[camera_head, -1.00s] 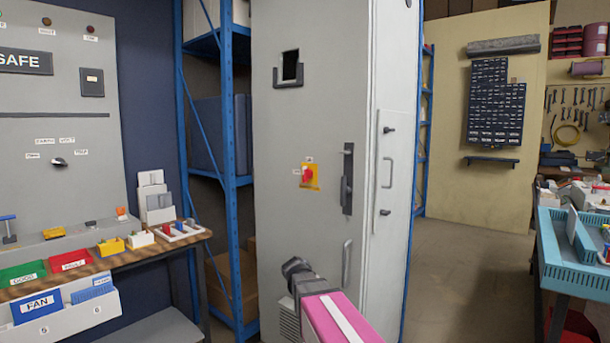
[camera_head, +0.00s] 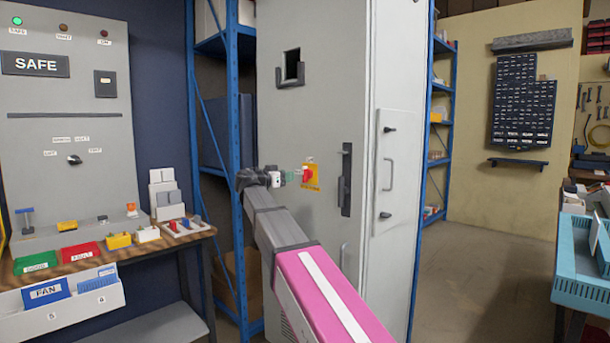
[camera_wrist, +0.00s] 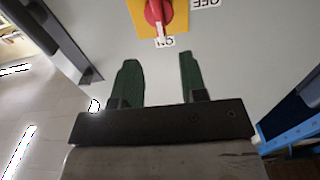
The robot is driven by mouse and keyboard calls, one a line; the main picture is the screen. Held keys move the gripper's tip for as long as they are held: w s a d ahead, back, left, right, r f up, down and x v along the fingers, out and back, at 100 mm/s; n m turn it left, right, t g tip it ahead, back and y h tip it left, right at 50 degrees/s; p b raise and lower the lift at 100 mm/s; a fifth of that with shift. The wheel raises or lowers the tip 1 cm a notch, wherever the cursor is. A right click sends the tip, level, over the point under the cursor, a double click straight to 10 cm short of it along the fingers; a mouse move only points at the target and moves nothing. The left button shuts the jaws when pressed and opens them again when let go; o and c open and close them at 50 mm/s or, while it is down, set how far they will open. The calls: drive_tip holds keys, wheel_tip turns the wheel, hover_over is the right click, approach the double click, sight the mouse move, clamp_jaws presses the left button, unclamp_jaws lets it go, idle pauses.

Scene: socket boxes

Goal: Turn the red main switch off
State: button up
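The red main switch (camera_head: 307,174) is a red knob on a yellow plate (camera_head: 312,184) on the front of the tall grey cabinet (camera_head: 325,110). In the wrist view the red knob (camera_wrist: 158,12) shows at the top, cut by the frame edge. Its white-marked end points at the "ON" label (camera_wrist: 164,42); an "OFF" label (camera_wrist: 206,3) sits to one side. My gripper (camera_wrist: 160,75) is open and empty, its two green fingers apart and short of the knob. In the head view my gripper (camera_head: 290,177) is just left of the switch.
The cabinet has a dark handle (camera_head: 346,180) right of the switch and a side door handle (camera_head: 388,174). A blue shelf rack (camera_head: 236,90) stands left of the cabinet. A bench with coloured bins (camera_head: 120,240) and a "SAFE" panel (camera_head: 36,65) is further left.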

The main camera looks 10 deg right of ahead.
sight(303, 173)
drive_tip(key=x, duration=1)
drive_tip(key=shift+w+d+f, duration=0.1)
drive_tip(key=shift+w+d, duration=0.05)
drive_tip(key=shift+c, duration=0.3)
clamp_jaws()
